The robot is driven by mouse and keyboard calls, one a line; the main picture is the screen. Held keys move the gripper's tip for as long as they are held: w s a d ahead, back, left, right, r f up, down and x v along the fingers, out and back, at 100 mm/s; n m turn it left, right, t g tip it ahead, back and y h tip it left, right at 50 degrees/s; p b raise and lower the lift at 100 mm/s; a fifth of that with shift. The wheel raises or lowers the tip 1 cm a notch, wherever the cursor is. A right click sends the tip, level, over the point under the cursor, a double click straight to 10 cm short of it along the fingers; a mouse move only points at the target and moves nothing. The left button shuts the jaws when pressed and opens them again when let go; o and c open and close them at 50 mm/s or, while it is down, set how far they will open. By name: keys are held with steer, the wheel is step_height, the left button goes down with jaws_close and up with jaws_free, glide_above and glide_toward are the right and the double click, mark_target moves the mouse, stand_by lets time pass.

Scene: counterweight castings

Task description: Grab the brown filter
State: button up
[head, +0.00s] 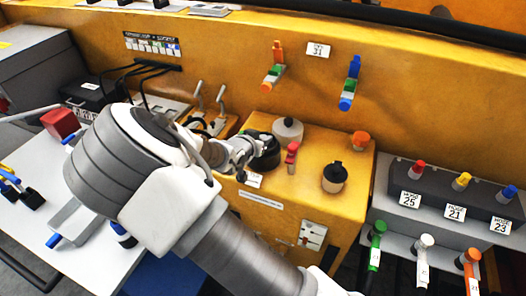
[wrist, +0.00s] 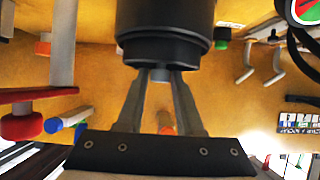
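The brown filter (head: 334,186), a tan-brown cup shape with a black cap, stands upright on the right part of the orange block's top. I cannot make it out in the wrist view. My gripper (head: 250,152) is left of it, close beside a black filter (head: 266,158). In the wrist view my gripper (wrist: 162,76) has a gap between its fingers, with their tips at the narrow end of a large black cylinder (wrist: 165,25), seemingly that black filter. Whether they touch it is unclear. The gripper looks open and empty.
An orange knob (head: 360,140) is behind the brown one. Two upright levers (head: 209,98) stand at left. A grey hose panel (head: 440,205) lies right.

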steer(key=shift+w+d+f, duration=0.2)
steer(key=shift+w+f, duration=0.15)
steer(key=shift+w, duration=0.25)
jaws_close()
stand_by(1.0)
